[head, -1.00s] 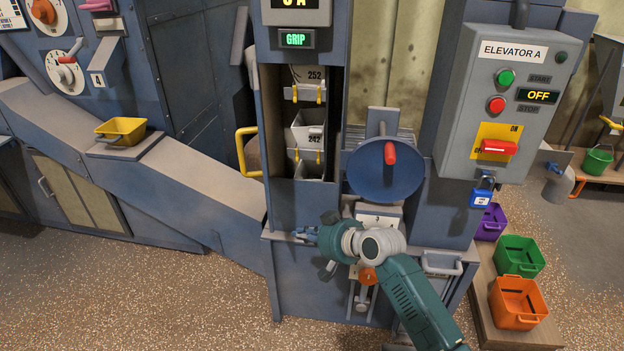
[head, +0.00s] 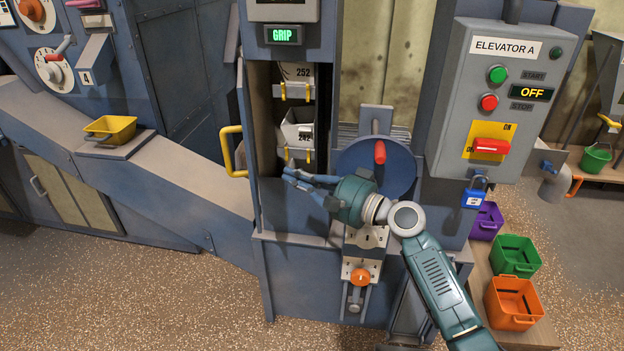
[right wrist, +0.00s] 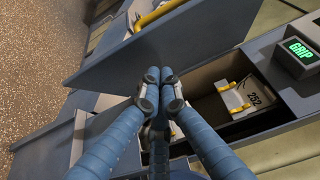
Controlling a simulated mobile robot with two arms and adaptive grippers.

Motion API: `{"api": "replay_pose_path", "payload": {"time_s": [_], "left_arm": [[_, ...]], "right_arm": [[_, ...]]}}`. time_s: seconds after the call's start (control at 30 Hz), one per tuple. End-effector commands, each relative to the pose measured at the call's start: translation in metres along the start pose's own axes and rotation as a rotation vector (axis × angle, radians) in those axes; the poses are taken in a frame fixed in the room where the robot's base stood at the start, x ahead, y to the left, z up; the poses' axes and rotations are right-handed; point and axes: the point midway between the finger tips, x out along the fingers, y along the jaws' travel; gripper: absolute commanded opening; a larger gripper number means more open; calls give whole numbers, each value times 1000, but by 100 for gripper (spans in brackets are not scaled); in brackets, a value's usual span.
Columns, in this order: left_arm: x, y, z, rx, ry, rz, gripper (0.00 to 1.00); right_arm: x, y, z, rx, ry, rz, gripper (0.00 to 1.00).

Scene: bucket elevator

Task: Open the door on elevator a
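Elevator A's tall blue-grey housing (head: 290,215) stands mid-view in the head view. Its opening shows white buckets (head: 296,130) inside. The door, with a yellow handle (head: 231,152), appears swung out to the left of the opening, nearly edge-on. In the right wrist view, the door panel (right wrist: 190,45) extends outward with its yellow handle (right wrist: 158,14) behind it. My right gripper (head: 287,176) is in front of the opening's lower part, right of the handle. In the right wrist view its fingertips (right wrist: 160,73) are together and hold nothing, overlapping the panel; contact is unclear. My left gripper is out of view.
A blue disc with a red knob (head: 379,152) is partly behind my right gripper. The control box (head: 490,135) reads OFF, and a blue padlock (head: 474,194) hangs below it. A GRIP display (head: 284,35) is above the opening. Coloured bins (head: 515,256) stand at right.

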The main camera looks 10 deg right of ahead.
Motion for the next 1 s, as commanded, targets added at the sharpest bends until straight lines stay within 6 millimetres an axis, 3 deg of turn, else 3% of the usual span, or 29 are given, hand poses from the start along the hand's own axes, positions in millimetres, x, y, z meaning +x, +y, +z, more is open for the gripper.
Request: {"api": "replay_pose_path", "payload": {"time_s": [0.1,0.33,0.83,1.0], "left_arm": [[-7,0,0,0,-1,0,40],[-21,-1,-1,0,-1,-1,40],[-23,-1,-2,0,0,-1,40],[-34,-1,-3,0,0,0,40]], "right_arm": [[25,-3,1,2,-1,-1,0],[44,-1,24,0,-1,1,0],[49,1,28,-1,2,1,0],[49,-2,31,0,28,1,0]]}}
